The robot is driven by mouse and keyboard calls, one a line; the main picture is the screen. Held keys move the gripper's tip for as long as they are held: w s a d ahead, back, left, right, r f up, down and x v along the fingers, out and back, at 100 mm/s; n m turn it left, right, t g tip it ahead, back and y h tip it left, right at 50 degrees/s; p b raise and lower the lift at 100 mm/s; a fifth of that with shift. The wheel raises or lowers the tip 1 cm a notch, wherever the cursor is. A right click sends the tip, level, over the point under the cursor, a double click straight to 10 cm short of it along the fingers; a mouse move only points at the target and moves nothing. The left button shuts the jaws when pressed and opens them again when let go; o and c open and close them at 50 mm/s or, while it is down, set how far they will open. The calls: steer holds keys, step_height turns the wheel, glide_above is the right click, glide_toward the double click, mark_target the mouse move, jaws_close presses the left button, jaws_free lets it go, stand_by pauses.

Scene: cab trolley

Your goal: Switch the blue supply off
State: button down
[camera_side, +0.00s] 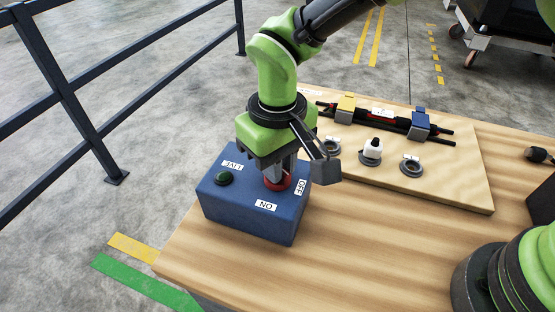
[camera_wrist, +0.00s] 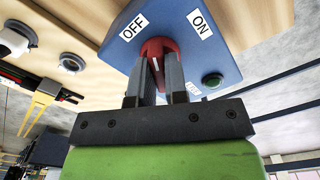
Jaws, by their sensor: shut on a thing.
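The blue supply box (camera_side: 253,222) stands on the near left corner of the wooden table. A red knob (camera_side: 277,184) sits on its top, with an ON label (camera_side: 266,205) and an OFF label (camera_side: 300,187) beside it. My gripper (camera_side: 276,178) reaches down from above and is shut on the red knob. In the wrist view the fingers (camera_wrist: 160,70) pinch the red knob (camera_wrist: 154,47) from both sides, and a white mark shows on it. The OFF label (camera_wrist: 134,27) and ON label (camera_wrist: 200,24) lie beyond the fingers. I cannot tell which label the mark points at.
A green button (camera_side: 223,178) sits on the box top, left of the knob. A raised wooden board (camera_side: 450,180) behind holds black cables, yellow and blue clamps, and several round fittings. The table front is bare. A dark railing (camera_side: 75,120) stands at left.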

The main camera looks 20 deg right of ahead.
steer(key=n, duration=0.5)
steer(key=shift+n, duration=0.4)
steer(key=shift+w, duration=0.1)
stand_by(0.3)
steer(key=c, duration=1.1)
jaws_free()
steer(key=shift+c, duration=0.2)
steer(key=shift+r, duration=0.1)
step_height(320, 180, up, 10)
